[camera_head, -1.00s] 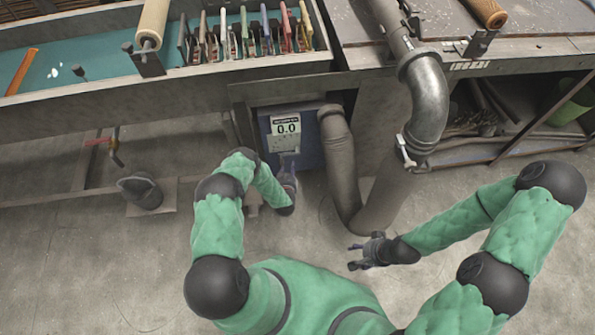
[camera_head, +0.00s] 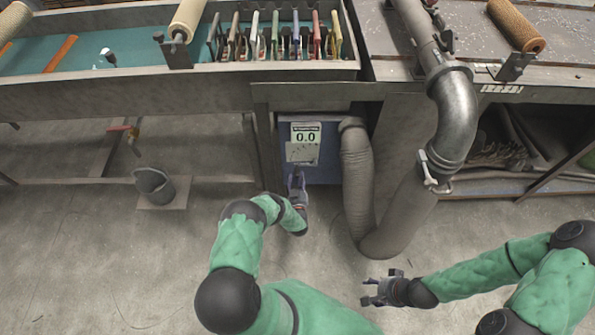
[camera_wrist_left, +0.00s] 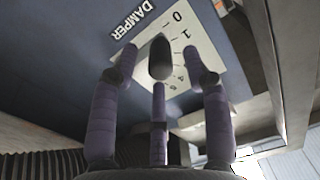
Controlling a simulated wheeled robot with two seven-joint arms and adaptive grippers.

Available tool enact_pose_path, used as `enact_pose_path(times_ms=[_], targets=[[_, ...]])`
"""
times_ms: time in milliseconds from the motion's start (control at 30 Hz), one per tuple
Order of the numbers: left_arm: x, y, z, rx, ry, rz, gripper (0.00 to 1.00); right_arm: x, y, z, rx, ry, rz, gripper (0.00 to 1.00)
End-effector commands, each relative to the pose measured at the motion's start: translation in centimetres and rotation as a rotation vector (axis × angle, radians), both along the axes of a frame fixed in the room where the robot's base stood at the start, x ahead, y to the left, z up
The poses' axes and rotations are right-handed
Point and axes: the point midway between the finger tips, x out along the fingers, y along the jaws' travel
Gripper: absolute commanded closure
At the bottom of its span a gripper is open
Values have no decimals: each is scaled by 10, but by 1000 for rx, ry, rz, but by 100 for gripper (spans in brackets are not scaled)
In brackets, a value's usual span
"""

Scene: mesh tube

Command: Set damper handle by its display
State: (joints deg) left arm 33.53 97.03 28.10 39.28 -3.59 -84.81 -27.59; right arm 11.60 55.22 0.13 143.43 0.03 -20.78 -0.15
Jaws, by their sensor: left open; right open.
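In the left wrist view, the dark grey damper handle (camera_wrist_left: 160,58) stands in front of a pale scale plate (camera_wrist_left: 183,28) with numbers and the label DAMPER. My left gripper (camera_head: 296,172) is open just below the display. In the left wrist view its three purple fingers (camera_wrist_left: 160,85) are spread, with the handle between the upper two fingertips; contact cannot be told. The handle is not clear in the head view. My right gripper (camera_head: 372,291) is open and empty over the floor.
A ribbed hose (camera_head: 357,180) stands right of the box, beside a thick metal duct (camera_head: 453,115) with a clamp. The floor between is clear.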

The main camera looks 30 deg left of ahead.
Motion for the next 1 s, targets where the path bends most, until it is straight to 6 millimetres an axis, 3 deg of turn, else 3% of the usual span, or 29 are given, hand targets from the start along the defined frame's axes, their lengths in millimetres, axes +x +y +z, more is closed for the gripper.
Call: enact_pose_path(times_ms=[300, 767, 933, 1000], targets=[[40, 25, -2, 0, -2, 2, 52, 0, 0, -21, 0, 0, 0, 44], [49, 30, 0, -1, 0, 0, 52, 0, 0, -23, 0, 0, 0, 44], [49, 30, 0, -1, 0, 0, 100, 0, 0, -23, 0, 0, 0, 44], [49, 30, 0, -2, 1, 0, 100, 0, 0, -23, 0, 0, 0, 44]])
